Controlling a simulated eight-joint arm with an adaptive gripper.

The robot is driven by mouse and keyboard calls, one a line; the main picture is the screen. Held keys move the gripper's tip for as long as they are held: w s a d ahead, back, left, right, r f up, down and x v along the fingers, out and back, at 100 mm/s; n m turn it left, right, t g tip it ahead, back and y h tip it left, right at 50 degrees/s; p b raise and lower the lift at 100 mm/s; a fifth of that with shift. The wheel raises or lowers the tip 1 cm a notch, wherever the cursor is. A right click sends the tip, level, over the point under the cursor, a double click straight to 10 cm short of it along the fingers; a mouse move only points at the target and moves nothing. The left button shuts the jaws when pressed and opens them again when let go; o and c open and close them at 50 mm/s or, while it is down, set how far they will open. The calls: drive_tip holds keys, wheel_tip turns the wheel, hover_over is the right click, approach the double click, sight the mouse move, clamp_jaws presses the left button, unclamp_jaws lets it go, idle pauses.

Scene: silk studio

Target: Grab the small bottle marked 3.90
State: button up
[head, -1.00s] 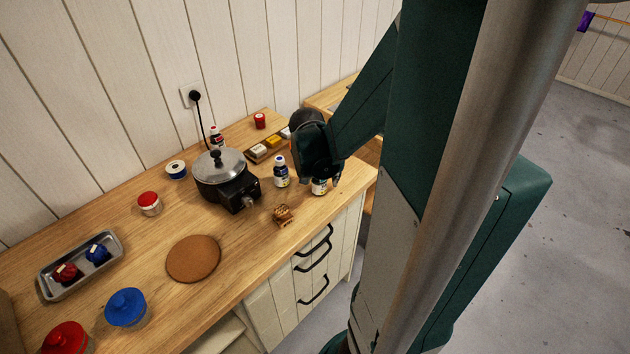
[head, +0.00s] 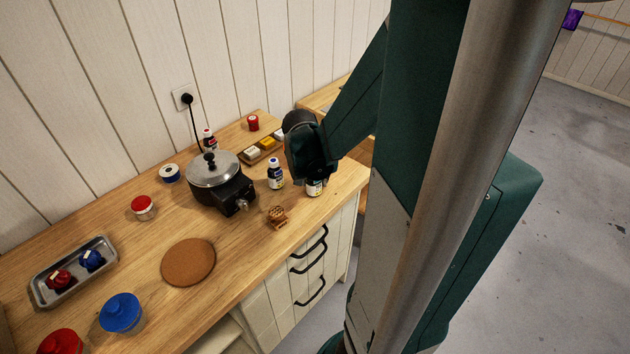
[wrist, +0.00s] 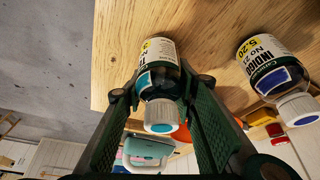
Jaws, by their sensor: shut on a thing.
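A small bottle (wrist: 158,75) with a white cap and a white and teal label is between the two fingers of my gripper (wrist: 161,92). Its label has a yellow price tag, too small and turned to read surely. My gripper is shut on this bottle. In the head view the bottle (head: 314,189) shows under my gripper (head: 313,178), near the right end of the counter; my gripper hides its top. I cannot tell whether its base touches the wood. Another bottle (wrist: 270,72), marked Indigo No 21 and 5.20, stands apart beside it; it also shows in the head view (head: 276,174).
A black cooker with a metal lid (head: 216,175) stands left of the bottles on the wooden counter (head: 108,225). A small wooden stand (head: 278,217) is near the front edge. A round cork mat (head: 188,262) is front left.

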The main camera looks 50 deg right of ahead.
drive_tip(key=shift+r, duration=0.15)
drive_tip(key=shift+r+p, duration=1.05)
drive_tip(key=shift+r, duration=3.8)
drive_tip(key=shift+w, duration=0.15)
